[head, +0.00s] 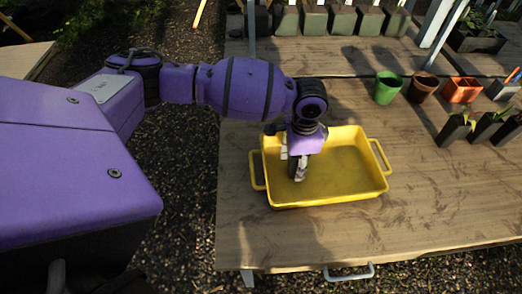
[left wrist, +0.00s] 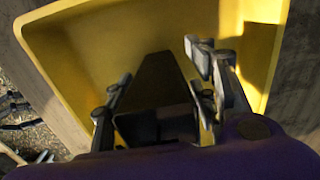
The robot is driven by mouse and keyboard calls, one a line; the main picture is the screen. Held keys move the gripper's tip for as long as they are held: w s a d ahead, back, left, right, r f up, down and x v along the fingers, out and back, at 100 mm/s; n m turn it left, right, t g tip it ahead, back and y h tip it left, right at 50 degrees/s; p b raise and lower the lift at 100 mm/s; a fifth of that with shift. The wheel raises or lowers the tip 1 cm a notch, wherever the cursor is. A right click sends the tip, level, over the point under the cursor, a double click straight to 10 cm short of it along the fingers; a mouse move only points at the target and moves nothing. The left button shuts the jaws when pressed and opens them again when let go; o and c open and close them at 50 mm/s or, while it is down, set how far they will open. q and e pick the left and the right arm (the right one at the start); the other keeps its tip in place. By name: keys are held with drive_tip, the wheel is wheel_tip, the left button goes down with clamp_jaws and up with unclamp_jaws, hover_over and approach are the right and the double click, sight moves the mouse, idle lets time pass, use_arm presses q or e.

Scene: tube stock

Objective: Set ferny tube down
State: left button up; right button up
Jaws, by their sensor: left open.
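My left gripper (head: 297,168) points down into the yellow tray (head: 345,172), over its left part. In the left wrist view the open fingers of the gripper (left wrist: 155,95) stand on either side of a dark, tapered tube (left wrist: 160,88). The tube is inside or just over the tray (left wrist: 85,50); whether it rests on the floor of the tray I cannot tell. No fern leaves show on it, and in the head view the gripper mostly hides it. My right gripper is not in view.
Dark tubes with small plants (head: 454,131) stand at the right of the table. Behind them are a green pot (head: 387,87), a brown pot (head: 422,86) and an orange pot (head: 462,90). Several dark containers (head: 342,19) line the back. The table (head: 420,210) right of the tray is bare.

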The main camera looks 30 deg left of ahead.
use_arm(q)
wheel_tip(320, 180, up, 12)
drive_tip(key=shift+r+p, duration=0.2)
drive_tip(key=shift+p, duration=0.25)
